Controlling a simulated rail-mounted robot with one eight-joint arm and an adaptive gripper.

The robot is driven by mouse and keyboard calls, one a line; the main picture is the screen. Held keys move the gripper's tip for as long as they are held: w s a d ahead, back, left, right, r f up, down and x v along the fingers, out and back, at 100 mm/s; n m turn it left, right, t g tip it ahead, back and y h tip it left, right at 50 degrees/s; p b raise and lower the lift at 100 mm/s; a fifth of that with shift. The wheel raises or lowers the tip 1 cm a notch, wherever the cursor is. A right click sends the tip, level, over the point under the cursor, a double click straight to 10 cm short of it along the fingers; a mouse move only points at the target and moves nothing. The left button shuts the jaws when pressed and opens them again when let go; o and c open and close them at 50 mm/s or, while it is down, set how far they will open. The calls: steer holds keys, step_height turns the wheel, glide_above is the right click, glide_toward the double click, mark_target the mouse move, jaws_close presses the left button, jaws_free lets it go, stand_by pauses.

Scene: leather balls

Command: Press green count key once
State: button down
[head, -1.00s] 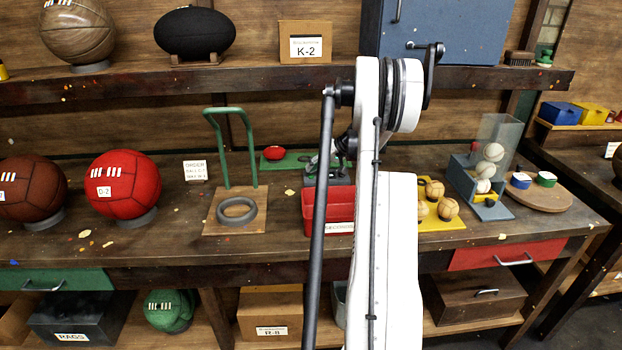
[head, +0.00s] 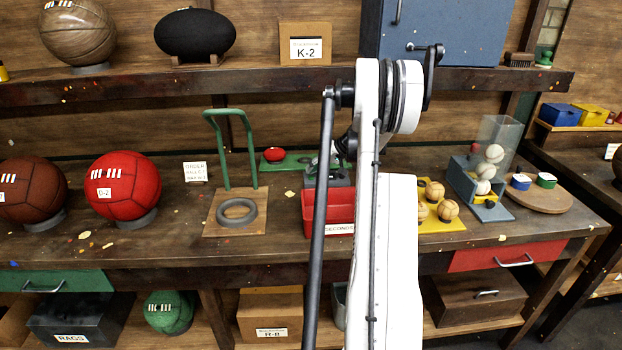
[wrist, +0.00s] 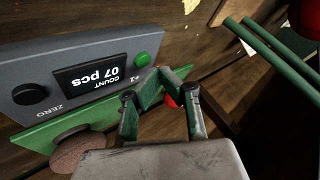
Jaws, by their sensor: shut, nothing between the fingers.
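In the wrist view, seen upside down, the grey counter (wrist: 90,65) has a dark display (wrist: 92,78) reading "COUNT 07 pcs". Its round green key (wrist: 149,58) is beside a "+1" mark; a black key (wrist: 30,94) sits by "ZERO". My gripper (wrist: 165,78) is shut and empty, its fingertips close to the green key and in front of the counter's edge. I cannot tell whether they touch the key. In the head view, my arm hides most of the gripper and counter.
Green rods of a stand (head: 232,150) rise nearby. A red bin (head: 328,212) and a yellow tray of balls (head: 440,224) are close to my arm.

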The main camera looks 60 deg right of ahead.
mark_target(312, 177)
steer(key=shift+f, duration=0.15)
steer(key=shift+f+b, duration=0.3)
steer(key=shift+b, duration=0.2)
steer(key=shift+f+b, duration=0.4)
stand_by(0.6)
steer(key=shift+r, duration=0.1)
stand_by(0.3)
steer(key=shift+r, duration=0.75)
steer(key=shift+r, duration=0.15)
steer(key=shift+r+p, duration=1.1)
steer(key=shift+r, duration=1.25)
